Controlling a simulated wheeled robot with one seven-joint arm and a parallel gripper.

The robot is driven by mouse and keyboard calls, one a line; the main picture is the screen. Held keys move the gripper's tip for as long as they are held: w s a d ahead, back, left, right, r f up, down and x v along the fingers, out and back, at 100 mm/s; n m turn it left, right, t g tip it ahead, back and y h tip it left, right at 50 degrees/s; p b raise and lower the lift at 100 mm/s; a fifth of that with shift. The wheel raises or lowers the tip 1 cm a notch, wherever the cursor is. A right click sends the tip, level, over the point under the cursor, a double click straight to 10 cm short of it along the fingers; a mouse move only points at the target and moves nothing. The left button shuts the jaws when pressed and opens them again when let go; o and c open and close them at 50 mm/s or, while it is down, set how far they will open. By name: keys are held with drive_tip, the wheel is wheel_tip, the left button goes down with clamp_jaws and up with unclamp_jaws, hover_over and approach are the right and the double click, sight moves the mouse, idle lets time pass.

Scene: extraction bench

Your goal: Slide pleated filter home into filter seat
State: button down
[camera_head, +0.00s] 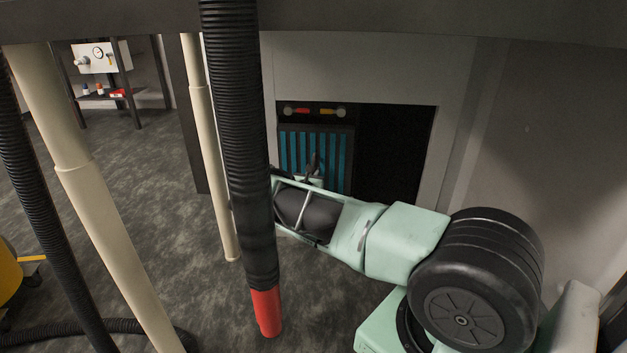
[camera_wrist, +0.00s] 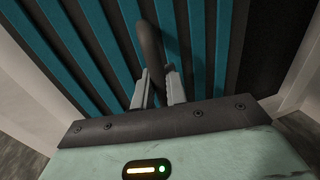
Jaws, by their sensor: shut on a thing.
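The pleated filter (camera_head: 333,152), dark with teal stripes, stands upright at the left part of a dark rectangular opening, the filter seat (camera_head: 395,150), in a grey housing. My gripper (camera_head: 313,170) is in front of it, shut on the filter's dark handle. In the wrist view the two fingers of my gripper (camera_wrist: 158,88) close around the handle (camera_wrist: 150,45), with the striped face of the filter (camera_wrist: 196,40) filling most of the view. The right part of the opening is black and empty. How deep the filter sits is hard to tell.
A black corrugated hose (camera_head: 240,140) with a red end (camera_head: 266,310) hangs left of my arm. Cream pipes (camera_head: 85,190) stand further left. The grey housing (camera_head: 365,70) frames the opening.

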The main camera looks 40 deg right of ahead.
drive_tip(key=w+a+b+x, duration=0.1)
drive_tip(key=b+x, duration=0.8)
drive_tip(key=b, duration=0.2)
drive_tip(key=shift+w, duration=0.35)
idle(0.5)
drive_tip(key=shift+d+r, duration=0.15)
drive_tip(key=shift+f+b, duration=0.95)
drive_tip(key=shift+f, duration=0.4)
idle(0.8)
drive_tip(key=c, duration=1.3)
unclamp_jaws()
drive_tip(key=shift+c, duration=0.2)
drive_tip(key=p+v, duration=1.7)
